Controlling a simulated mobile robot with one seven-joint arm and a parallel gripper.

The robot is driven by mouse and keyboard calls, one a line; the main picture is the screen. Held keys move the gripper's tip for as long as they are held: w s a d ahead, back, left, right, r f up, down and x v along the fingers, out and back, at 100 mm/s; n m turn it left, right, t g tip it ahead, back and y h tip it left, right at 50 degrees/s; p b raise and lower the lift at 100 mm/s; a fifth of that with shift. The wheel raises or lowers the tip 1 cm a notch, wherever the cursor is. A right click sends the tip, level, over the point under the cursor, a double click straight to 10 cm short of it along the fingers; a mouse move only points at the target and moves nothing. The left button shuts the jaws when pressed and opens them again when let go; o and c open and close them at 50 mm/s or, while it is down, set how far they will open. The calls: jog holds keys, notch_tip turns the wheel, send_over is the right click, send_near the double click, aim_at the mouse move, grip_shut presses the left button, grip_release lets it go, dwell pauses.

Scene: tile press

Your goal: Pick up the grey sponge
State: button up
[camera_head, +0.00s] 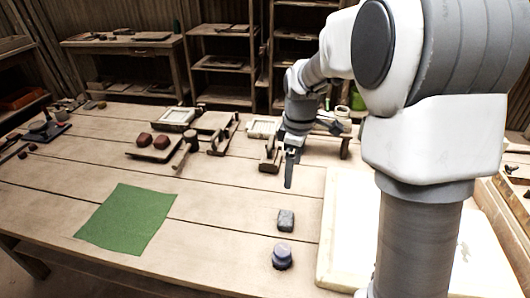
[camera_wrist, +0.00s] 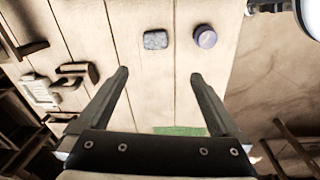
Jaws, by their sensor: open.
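The grey sponge (camera_head: 286,220) is a small speckled block lying flat on the wooden table (camera_head: 200,235), left of the pale board. In the wrist view the sponge (camera_wrist: 156,40) lies beyond the fingertips, in line with the gap between them. My gripper (camera_head: 290,168) is above the table, behind the sponge and apart from it. In the wrist view my gripper (camera_wrist: 160,74) has its two fingers spread wide with nothing between them. Nothing covers the sponge in either view.
A blue-purple round pot (camera_head: 282,257) stands close in front of the sponge. A pale board (camera_head: 338,235) lies to the right, partly hidden by my arm. A green mat (camera_head: 127,218) lies left. Wooden tools and a mallet (camera_head: 186,150) lie behind. The table between mat and sponge is clear.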

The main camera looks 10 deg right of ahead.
jog(key=w+f+n, duration=0.2)
jog(key=w+f, duration=0.1)
jog(key=f, duration=0.4)
jog(key=b, duration=0.3)
send_over(286, 217)
jog(key=shift+g, duration=0.4)
notch_tip(286, 217, down, 12)
jog(key=shift+s+r, duration=0.1)
jog(key=shift+s, duration=0.05)
jog(key=shift+f+b, duration=0.45)
jog(key=shift+f, duration=2.35)
jog(key=c, duration=1.1)
jog(key=shift+r, duration=0.15)
